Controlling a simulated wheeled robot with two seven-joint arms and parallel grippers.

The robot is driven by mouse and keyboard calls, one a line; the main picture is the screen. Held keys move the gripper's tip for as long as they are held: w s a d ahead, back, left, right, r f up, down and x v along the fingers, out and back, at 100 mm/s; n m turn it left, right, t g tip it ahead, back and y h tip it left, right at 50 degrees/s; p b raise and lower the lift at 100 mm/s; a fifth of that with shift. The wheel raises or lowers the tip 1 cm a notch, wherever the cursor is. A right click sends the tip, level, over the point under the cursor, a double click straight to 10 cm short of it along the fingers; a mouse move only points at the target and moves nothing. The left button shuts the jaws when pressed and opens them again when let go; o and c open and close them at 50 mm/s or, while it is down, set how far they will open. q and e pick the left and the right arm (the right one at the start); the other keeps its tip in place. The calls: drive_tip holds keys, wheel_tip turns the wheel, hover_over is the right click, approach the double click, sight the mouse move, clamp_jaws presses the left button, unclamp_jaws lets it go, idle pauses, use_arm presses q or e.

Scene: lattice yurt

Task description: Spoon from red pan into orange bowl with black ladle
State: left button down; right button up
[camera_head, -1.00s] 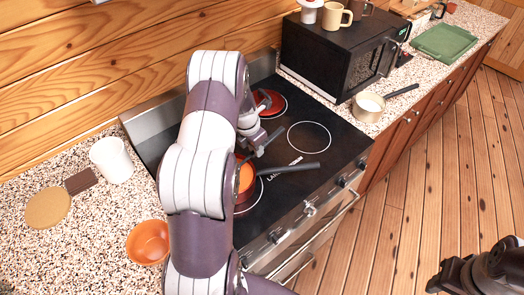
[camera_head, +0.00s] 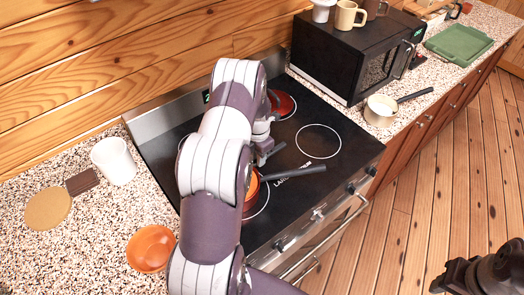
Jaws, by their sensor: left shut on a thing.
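The red pan (camera_head: 257,207) sits on a stove burner, partly hidden behind my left arm. Its black handle points right, and orange contents (camera_head: 253,188) show inside. My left gripper (camera_head: 264,143) is above and behind the pan, shut on the black ladle (camera_head: 274,152). Only a short dark piece of the ladle shows; its bowl end is hidden, so I cannot tell whether it touches the contents. The orange bowl (camera_head: 151,248) stands upright on the counter left of my arm and looks empty. My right gripper (camera_head: 440,283) shows dark at the lower right; its jaws are unclear.
A white cup (camera_head: 113,161), a round tan mat (camera_head: 48,208) and a brown piece (camera_head: 82,181) lie on the left counter. A small light pan (camera_head: 381,110) and green tray (camera_head: 458,44) are at right.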

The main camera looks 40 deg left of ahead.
use_arm(q)
wheel_tip(320, 180, up, 2)
drive_tip(key=shift+s+p, duration=0.15)
drive_tip(key=shift+p, duration=0.4)
drive_tip(key=shift+w+a+r+p, duration=0.15)
drive_tip(key=shift+w+r+p, duration=0.05)
drive_tip(key=shift+r+p, duration=0.55)
wheel_tip(320, 180, up, 2)
drive_tip(key=shift+s+r+p, duration=0.1)
drive_tip(key=shift+r+p, duration=0.1)
drive_tip(key=shift+p, duration=0.35)
drive_tip(key=shift+r+p, duration=0.4)
drive_tip(key=shift+r, duration=0.2)
